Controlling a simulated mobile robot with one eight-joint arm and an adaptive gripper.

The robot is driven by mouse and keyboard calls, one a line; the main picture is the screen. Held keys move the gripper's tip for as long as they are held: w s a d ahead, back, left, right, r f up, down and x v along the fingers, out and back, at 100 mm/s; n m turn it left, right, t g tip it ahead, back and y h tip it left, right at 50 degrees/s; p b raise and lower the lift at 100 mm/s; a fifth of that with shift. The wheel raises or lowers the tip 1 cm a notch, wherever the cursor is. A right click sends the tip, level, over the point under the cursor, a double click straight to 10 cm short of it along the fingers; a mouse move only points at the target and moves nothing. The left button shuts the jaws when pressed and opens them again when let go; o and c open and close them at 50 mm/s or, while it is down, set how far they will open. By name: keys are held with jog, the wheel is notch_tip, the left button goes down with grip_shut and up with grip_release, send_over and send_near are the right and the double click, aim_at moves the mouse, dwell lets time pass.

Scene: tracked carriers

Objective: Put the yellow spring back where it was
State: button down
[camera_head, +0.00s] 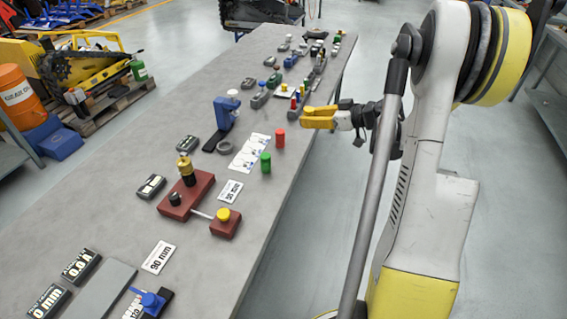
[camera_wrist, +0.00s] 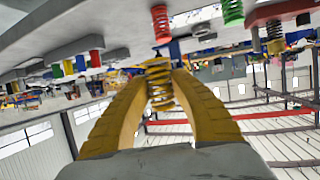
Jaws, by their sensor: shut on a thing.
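My gripper (camera_head: 318,118) reaches over the right edge of the grey table, its yellow fingers pointing left. In the wrist view the fingers (camera_wrist: 160,98) are closed around the yellow spring (camera_wrist: 159,72), whose coils show between the tips. In the head view I cannot make the spring out from the yellow fingers. A red spring (camera_head: 280,138) and a green spring (camera_head: 265,162) stand upright on the table near its right edge, nearer the camera than my gripper. The wrist view shows the table upside down, with the red spring (camera_wrist: 160,23) and green spring (camera_wrist: 232,12).
A white printed sheet (camera_head: 250,153) lies left of the springs. A blue clamp-like device (camera_head: 224,115) stands farther left. A dark red fixture (camera_head: 187,195) with a yellow-topped part sits nearer. Many small items crowd the table's far end. Beyond the right edge is open floor.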

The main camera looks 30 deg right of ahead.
jog(key=b, duration=0.5)
send_over(274, 157)
notch_tip(274, 157, down, 7)
jog(key=shift+f, duration=0.1)
jog(key=shift+f+b, duration=0.95)
jog(key=shift+f, duration=0.9)
jog(key=shift+s, duration=0.1)
jog(key=shift+f, duration=0.2)
jog(key=c, duration=1.5)
grip_release()
